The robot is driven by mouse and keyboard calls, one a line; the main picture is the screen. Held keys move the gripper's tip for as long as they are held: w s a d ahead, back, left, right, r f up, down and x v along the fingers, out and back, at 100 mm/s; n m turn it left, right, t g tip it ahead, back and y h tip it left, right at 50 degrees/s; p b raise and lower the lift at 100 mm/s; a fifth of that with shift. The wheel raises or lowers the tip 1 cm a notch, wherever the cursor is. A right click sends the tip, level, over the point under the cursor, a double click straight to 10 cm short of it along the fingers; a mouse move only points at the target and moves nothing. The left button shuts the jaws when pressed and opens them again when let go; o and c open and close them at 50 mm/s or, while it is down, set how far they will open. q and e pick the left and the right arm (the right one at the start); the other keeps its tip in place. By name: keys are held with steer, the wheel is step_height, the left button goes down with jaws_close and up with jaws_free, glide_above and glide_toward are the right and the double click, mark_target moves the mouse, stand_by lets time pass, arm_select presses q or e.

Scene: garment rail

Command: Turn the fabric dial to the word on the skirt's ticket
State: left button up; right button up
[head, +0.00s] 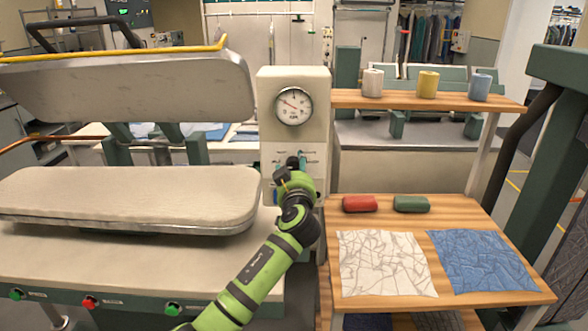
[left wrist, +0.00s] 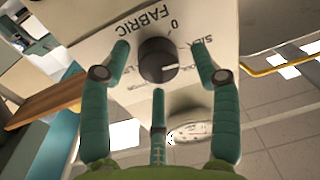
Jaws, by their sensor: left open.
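The fabric dial (left wrist: 157,60) is a dark round knob on a pale panel under the upside-down word FABRIC in the left wrist view. Its white line points to picture right, toward small words partly hidden by a finger; a 0 and SILK can be read. My left gripper (left wrist: 161,66) is open, its three green fingers spread around the dial, with no clear grip on it. In the head view my left gripper (head: 292,170) is at the panel (head: 268,130) and covers the dial. I cannot make out a skirt or its ticket. My right gripper is not in view.
A round gauge (head: 294,105) is above the dial. The press's raised plate (head: 130,85) and padded bed (head: 130,195) are at left. The wooden table (head: 450,210) at right holds white (head: 382,262) and blue (head: 482,260) creased cloths and red and green blocks. Three spools stand on a shelf.

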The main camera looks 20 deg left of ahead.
arm_select(q)
steer(key=c, duration=1.2)
steer(key=shift+o, duration=0.2)
steer(key=shift+r, duration=0.1)
steer(key=shift+r, duration=0.15)
